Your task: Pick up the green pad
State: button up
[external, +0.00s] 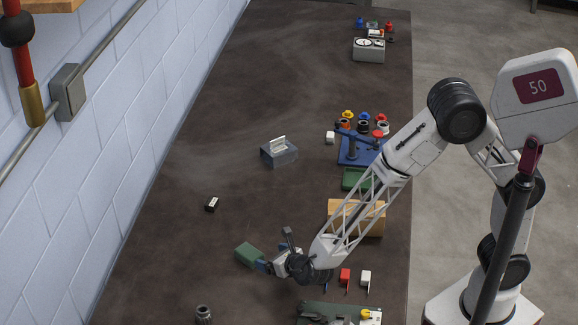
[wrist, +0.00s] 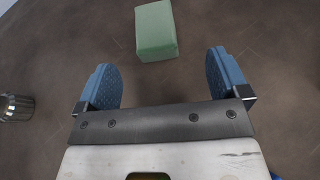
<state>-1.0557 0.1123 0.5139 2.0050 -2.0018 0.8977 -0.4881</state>
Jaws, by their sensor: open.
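The green pad (external: 249,254) is a small block lying on the dark table, left of my gripper in the external view. In the wrist view the green pad (wrist: 156,31) lies ahead of the fingertips, near the top centre. My gripper (wrist: 163,77) is open and empty, with its two blue fingers spread apart. The pad lies beyond the gap between them. In the external view my gripper (external: 266,264) is low over the table, close beside the pad; I cannot tell there whether a finger touches it.
A metal cylinder (wrist: 16,107) stands left of my gripper in the wrist view; it also shows in the external view (external: 204,314). A small black-and-white block (external: 212,204) and a grey box (external: 278,153) lie farther back. The table left of the pad is clear.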

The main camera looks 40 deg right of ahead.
aim_at(253, 257)
jog(key=shift+s+a+f, duration=0.25)
jog(key=shift+a, duration=0.15)
jog(key=shift+w, duration=0.15)
jog(key=shift+x, duration=1.2)
jog(key=shift+w+f, duration=0.1)
jog(key=shift+x, duration=2.45)
jog(key=c, duration=1)
